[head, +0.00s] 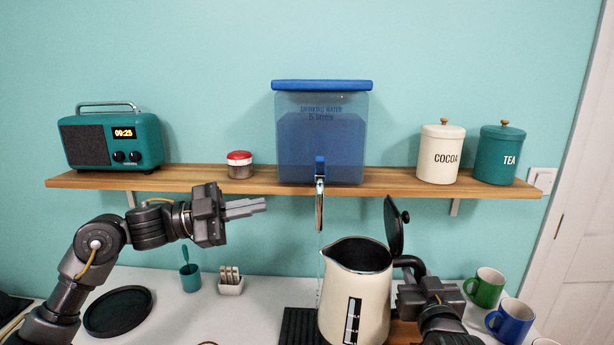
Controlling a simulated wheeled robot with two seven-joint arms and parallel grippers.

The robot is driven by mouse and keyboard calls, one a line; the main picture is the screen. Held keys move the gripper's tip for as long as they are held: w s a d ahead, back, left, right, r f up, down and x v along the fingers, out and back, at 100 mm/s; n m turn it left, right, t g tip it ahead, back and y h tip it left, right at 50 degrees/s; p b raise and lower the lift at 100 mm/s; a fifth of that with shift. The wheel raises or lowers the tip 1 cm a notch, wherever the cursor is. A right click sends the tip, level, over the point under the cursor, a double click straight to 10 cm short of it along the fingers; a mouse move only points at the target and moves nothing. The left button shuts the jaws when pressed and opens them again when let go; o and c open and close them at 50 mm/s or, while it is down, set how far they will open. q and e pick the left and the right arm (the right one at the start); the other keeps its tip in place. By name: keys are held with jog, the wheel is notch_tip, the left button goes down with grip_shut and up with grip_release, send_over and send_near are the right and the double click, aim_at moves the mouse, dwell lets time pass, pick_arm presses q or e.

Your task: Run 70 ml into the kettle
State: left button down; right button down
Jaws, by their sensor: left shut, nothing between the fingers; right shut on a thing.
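The cream kettle (345,290) stands upright at the front centre, its dark lid (395,228) raised and a level window on its front. Its black handle (412,263) is at the right, where my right gripper (425,290) is shut on it. The blue water dispenser (320,135) sits on the shelf, with its tap (320,185) above the kettle's left edge. A thin, faint stream seems to run down from the tap, just left of the kettle's rim; I cannot tell whether any enters. My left gripper (262,207) is shut and empty, left of the tap. The water level is unclear.
The wooden shelf (210,178) also holds a radio (112,142), a red-lidded jar (239,165), a cocoa tin (440,152) and a tea tin (499,153). A black drip tray (298,325) lies left of the kettle. A green mug (485,287) and a blue mug (511,320) stand at right.

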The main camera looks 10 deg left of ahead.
aim_at(320, 166)
pick_arm(q)
jog(key=w+d+r+m, duration=0.2)
jog(key=d+m, duration=0.3)
jog(key=m, duration=0.4)
jog(key=w+d+r+m+g+h, duration=0.1)
jog(key=d+r+m, duration=0.2)
jog(key=m, duration=0.7)
jog(key=shift+r+x, duration=0.2)
jog(key=shift+x, duration=0.85)
